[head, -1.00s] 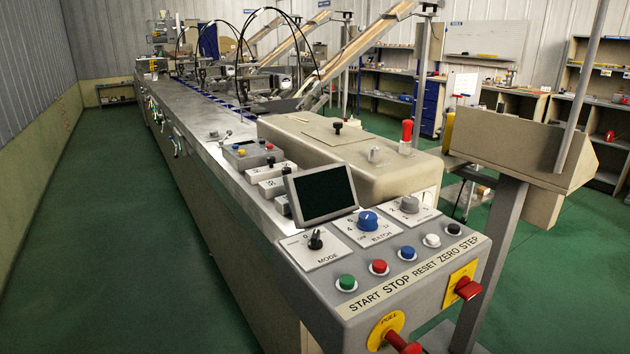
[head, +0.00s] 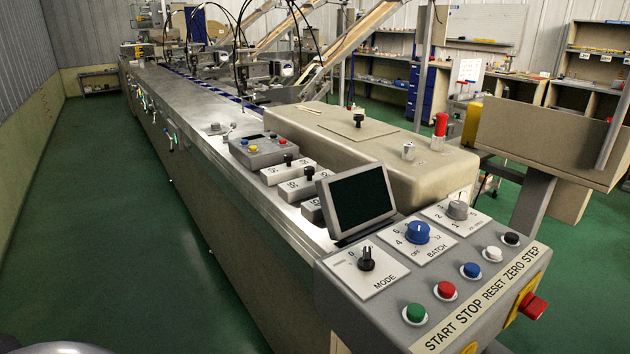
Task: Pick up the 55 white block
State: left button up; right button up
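Three small white blocks with black knobs stand in a row on the metal machine top in the head view. The near block (head: 312,210) is partly hidden behind the dark screen. Their front faces carry dark digits. The middle one seems to begin with a 5, but the numbers are too small to read surely, so I cannot tell which is the 55 block. Neither of my grippers is in view.
The tilted screen (head: 357,200) stands close by the near block. A grey button box (head: 263,150) is behind the far block, and a beige cover (head: 375,145) rises to the right. The control panel (head: 430,265) fills the front. Green floor (head: 110,220) is clear at left.

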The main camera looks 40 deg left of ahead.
aim_at(293, 191)
jog(key=j+z, duration=0.25)
jog(key=j, duration=1.35)
jog(key=j+z, duration=0.1)
jog(key=j, duration=0.7)
jog(key=k, duration=0.05)
